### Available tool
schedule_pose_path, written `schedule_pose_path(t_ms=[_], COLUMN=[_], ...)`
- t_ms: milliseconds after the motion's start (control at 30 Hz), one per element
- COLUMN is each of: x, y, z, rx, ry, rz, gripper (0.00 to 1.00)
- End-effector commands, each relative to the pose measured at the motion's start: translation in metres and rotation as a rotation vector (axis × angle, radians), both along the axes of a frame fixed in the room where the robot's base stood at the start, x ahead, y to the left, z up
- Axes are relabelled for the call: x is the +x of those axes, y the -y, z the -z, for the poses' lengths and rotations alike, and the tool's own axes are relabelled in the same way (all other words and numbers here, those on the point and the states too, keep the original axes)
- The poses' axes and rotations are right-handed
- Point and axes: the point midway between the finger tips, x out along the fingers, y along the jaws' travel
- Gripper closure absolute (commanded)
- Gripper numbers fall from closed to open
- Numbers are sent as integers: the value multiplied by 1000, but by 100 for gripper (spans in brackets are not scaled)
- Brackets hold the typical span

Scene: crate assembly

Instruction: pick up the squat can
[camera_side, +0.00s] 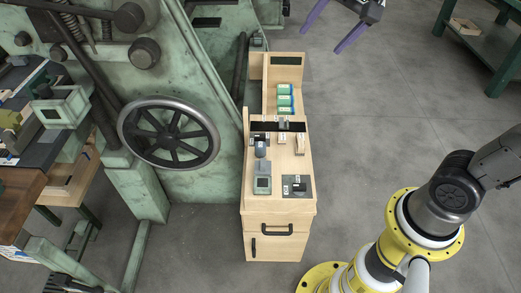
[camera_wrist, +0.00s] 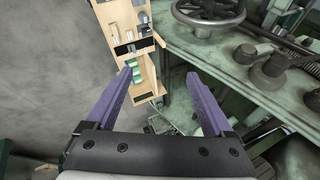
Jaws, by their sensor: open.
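My gripper (camera_side: 321,41) hangs at the top of the side view, above the floor and to the right of the wooden cabinet (camera_side: 254,215). Its two purple fingers are spread wide with nothing between them; they also show in the wrist view (camera_wrist: 161,74). A short, dark grey cylinder (camera_side: 261,147) stands on the left of the cabinet top and may be the squat can; it is too small to be sure. In the wrist view the cabinet (camera_wrist: 146,82) lies beyond the fingertips, and a small dark round shape (camera_wrist: 143,17) shows on it.
Green-and-white boxes (camera_side: 285,99) stand in the cabinet's rear part. A grey-green block (camera_side: 262,178) and a dark plate with small parts (camera_side: 297,187) sit at the front. A green machine with a handwheel (camera_side: 169,133) borders the cabinet's left. Open floor (camera_side: 380,120) lies right.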

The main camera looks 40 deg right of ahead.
Motion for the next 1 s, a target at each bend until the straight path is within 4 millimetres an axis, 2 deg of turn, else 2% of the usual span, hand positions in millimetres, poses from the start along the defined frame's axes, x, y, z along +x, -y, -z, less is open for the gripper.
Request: schedule_pose_path(t_ms=[33, 100, 267, 367, 500, 633, 800, 900, 1000], x=[25, 55, 119, 154, 193, 215, 218, 210, 204], y=[1, 2, 5, 7, 10, 14, 16, 17, 17], z=[8, 19, 59, 95, 158, 226, 304, 335, 352], rx=[31, 71, 144, 174, 198, 196, 171, 160, 153], ry=[-27, -52, -120, -169, -246, -327, -433, -484, -513], rz=[56, 132, 288, 373, 468, 519, 533, 539, 541], gripper=[13, 13, 13, 13, 13, 13, 13, 13, 13])
